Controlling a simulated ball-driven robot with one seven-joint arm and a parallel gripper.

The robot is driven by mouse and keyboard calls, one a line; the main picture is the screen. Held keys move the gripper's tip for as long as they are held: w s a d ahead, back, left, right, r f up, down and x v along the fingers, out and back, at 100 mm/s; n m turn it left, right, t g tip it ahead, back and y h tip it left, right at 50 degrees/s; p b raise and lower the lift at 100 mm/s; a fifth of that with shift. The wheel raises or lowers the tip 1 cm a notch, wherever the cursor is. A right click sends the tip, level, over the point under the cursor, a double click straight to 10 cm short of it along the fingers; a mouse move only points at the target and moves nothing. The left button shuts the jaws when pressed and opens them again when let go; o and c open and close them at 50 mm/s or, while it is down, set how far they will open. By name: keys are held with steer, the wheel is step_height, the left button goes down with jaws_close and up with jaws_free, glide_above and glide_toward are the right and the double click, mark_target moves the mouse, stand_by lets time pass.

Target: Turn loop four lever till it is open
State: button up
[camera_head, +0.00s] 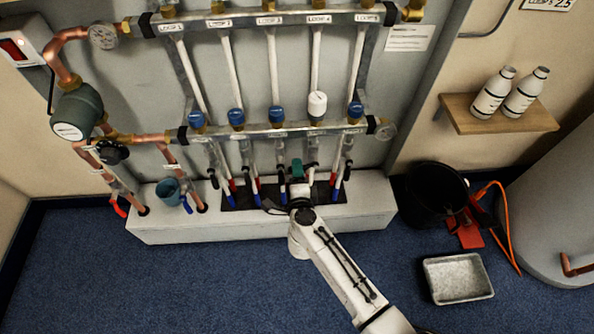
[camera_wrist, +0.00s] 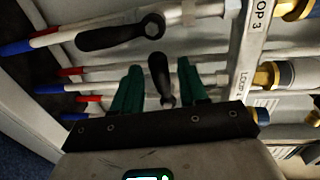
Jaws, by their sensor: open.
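The loop four lever (camera_wrist: 162,82) is a black handle in the wrist view, lying between my green fingers. It points across its pipe, down towards my gripper body. A partly hidden loop 4 label (camera_wrist: 243,80) is to its right. My gripper (camera_wrist: 159,66) is open, with one finger on each side of the lever; I cannot tell whether either touches it. In the head view my gripper (camera_head: 297,168) is in front of the lower pipes and hides part of the loop four valve. The loop 4 label (camera_head: 319,19) is on the upper bar.
The loop three lever (camera_wrist: 120,35) lies along its pipe, close above my fingers in the wrist view. Other black levers and red and blue pipe ends crowd the lower manifold (camera_head: 272,133). A white plinth (camera_head: 240,228) stands below. A black bucket (camera_head: 420,200) and metal tray (camera_head: 458,278) are right.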

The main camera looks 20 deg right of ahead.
steer(key=shift+x, duration=0.8)
jaws_close()
